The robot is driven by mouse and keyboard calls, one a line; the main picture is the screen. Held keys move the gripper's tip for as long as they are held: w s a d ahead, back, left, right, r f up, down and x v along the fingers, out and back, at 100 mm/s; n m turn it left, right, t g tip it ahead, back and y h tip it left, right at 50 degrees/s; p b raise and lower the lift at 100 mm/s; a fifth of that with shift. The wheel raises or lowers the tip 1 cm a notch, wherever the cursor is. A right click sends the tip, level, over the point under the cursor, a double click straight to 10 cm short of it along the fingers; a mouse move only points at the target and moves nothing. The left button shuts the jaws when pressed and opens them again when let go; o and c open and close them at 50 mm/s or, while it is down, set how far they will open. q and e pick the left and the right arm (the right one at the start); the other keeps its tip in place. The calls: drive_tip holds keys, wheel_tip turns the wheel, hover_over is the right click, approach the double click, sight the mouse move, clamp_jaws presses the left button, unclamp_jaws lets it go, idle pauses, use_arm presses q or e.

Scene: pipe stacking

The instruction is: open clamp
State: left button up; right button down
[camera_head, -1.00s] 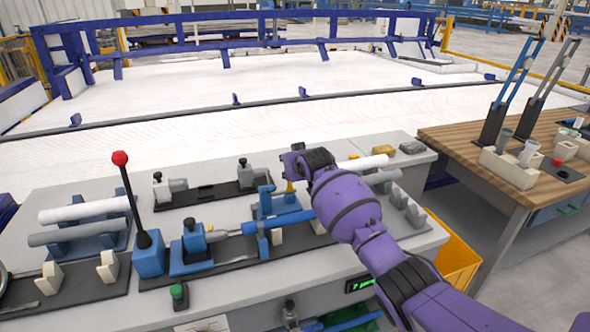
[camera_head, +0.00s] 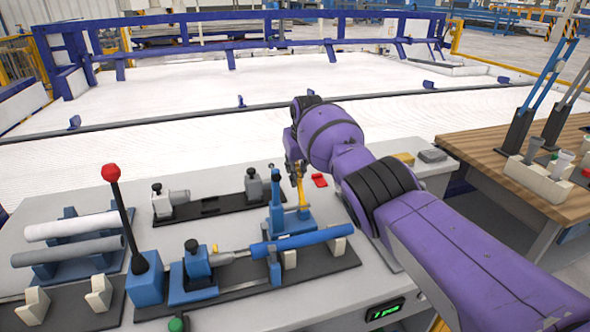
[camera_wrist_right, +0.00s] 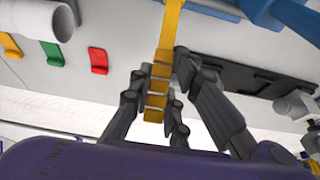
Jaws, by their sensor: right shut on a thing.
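The clamp (camera_head: 277,192) is a blue fixture with an upright blue part and a yellow lever (camera_head: 303,204). It stands on the grey bench just behind a blue pipe (camera_head: 313,240). My right gripper (camera_head: 296,168) is at the upper end of the lever, partly hidden by my purple wrist. In the right wrist view my gripper (camera_wrist_right: 158,78) is shut on the yellow ribbed handle (camera_wrist_right: 155,100), with dark fingers on both sides of it. A blue part (camera_wrist_right: 292,16) shows at the upper right there. My left gripper is not in view.
A red-knobbed lever (camera_head: 122,215) stands left of the blue pipe. White (camera_head: 72,227) and grey (camera_head: 75,248) pipes lie on a rack at the left. A black rail with grey vises (camera_head: 205,206) lies behind. A wooden table (camera_head: 490,150) is at the right.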

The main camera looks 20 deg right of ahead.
sight(302, 190)
drive_tip(key=shift+d, duration=0.2)
idle(0.3)
drive_tip(key=c, duration=1.7)
unclamp_jaws()
drive_tip(key=shift+w+f, duration=0.1)
drive_tip(key=shift+a+r, duration=0.1)
drive_tip(key=shift+r, duration=0.45)
drive_tip(key=v, duration=1.1)
